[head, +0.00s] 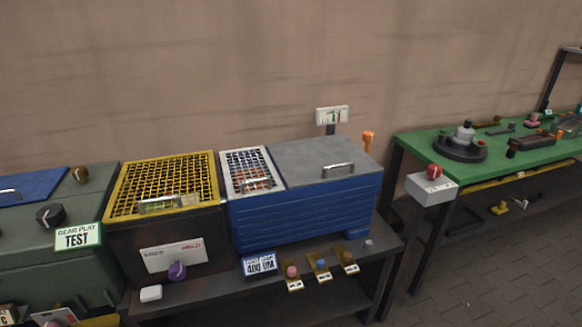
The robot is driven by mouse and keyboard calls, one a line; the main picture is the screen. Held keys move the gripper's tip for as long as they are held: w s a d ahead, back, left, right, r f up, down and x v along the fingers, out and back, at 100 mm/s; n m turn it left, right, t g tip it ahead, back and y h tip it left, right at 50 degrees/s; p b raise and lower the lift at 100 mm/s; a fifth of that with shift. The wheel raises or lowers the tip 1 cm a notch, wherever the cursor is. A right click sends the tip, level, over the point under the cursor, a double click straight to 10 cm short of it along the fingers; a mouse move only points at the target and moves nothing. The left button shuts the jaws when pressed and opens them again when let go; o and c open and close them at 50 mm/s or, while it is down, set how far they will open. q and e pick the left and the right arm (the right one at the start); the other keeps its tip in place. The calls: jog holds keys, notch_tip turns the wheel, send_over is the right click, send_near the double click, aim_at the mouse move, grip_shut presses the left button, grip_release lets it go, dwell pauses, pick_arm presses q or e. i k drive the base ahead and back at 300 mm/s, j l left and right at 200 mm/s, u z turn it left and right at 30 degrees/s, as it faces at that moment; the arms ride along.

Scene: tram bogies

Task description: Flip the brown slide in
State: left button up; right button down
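A small slide with a brown knob (347,257) lies on the front edge of the dark bench, to the right of similar slides with a blue knob (321,264) and a pink knob (292,272). Each has a brownish plate with a white tag at its front. They sit in front of the blue ribbed box (300,212), which has a grey lid (312,158) with a handle. The brown-knobbed slide is small, so I cannot tell how its plate is attached. Neither of my grippers is in view.
A "400 UM" sign (259,264) stands left of the slides. A yellow mesh-topped box (163,185) and a green-grey machine (50,255) are further left. A red button on a grey box (431,189) is by the green table (430,143). Floor shows at the lower right.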

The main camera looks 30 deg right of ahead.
aim_at(346, 256)
jog(key=z, duration=1.3)
